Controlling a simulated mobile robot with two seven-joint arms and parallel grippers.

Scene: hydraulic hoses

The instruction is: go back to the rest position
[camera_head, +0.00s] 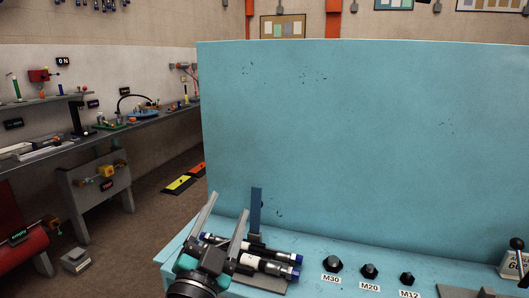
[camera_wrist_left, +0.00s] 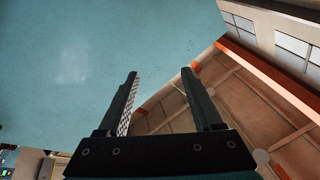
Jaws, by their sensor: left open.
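My left gripper (camera_head: 222,228) is at the lower left of the blue bench in the head view, with its two fingers apart and pointing up. In the left wrist view its fingers (camera_wrist_left: 161,95) are spread with nothing between them. My right gripper is not in view.
A tall blue panel (camera_head: 360,140) rises behind the ledge (camera_head: 310,251). Black bolts labelled M30 (camera_head: 332,264), M20 (camera_head: 370,271) and M12 (camera_head: 407,279) stand to the right, with a lever (camera_head: 517,246) beyond. A grey workbench (camera_head: 60,150) runs along the left wall.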

